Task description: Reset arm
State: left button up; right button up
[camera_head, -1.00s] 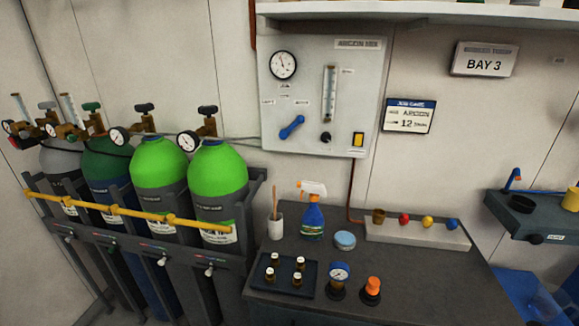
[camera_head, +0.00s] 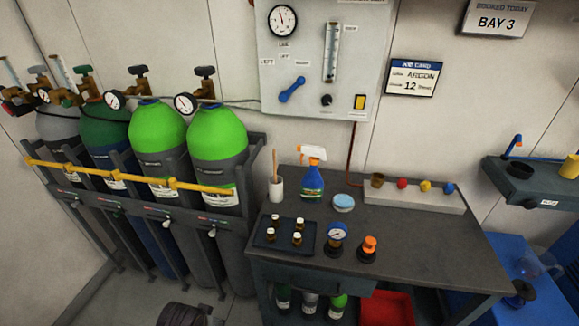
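Neither of my grippers nor my arms shows in the head view. The argon panel (camera_head: 308,75) hangs on the back wall, with a round gauge (camera_head: 283,21), a flow tube (camera_head: 330,52), a blue lever (camera_head: 292,90) and a yellow switch (camera_head: 360,102). The lever is slanted, its upper end to the right. The job card (camera_head: 411,78) beside the panel reads argon 12. Two bright green cylinders (camera_head: 217,138), a dark green one (camera_head: 104,134) and a grey one (camera_head: 58,124) stand in the rack at left, with gauges on top.
The dark bench (camera_head: 420,230) carries a tray (camera_head: 268,238) of small bottles, a blue gauge (camera_head: 337,233), an orange-topped fitting (camera_head: 369,246), a spray bottle (camera_head: 312,180), a brush cup (camera_head: 276,188) and a round tin (camera_head: 343,202). A red bin (camera_head: 386,308) is below. Bare floor shows at lower left.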

pick_arm(q)
jog(key=s+a+f, duration=0.2)
jog(key=s+f, duration=0.1)
jog(key=f, duration=1)
jog(key=s+a+f, duration=0.1)
jog(key=s+f, duration=0.1)
jog(key=f, duration=1.2)
jog(key=s+a+f+g, duration=0.1)
jog(key=s+a+f, duration=0.2)
jog(key=s+f, duration=0.5)
jog(key=s+a+f+y, duration=0.1)
jog(key=s+a+f, duration=0.3)
jog(key=s+f, duration=0.4)
jog(key=s, duration=0.3)
jog(key=shift+a+m+g+p, duration=0.2)
jog(key=shift+m+g+p, duration=0.1)
jog(key=shift+g+p, duration=0.1)
pick_arm(e)
jog(key=shift+s+a+r, duration=0.25)
jog(key=shift+a, duration=0.4)
jog(key=shift+d, duration=0.1)
jog(key=shift+d, duration=0.35)
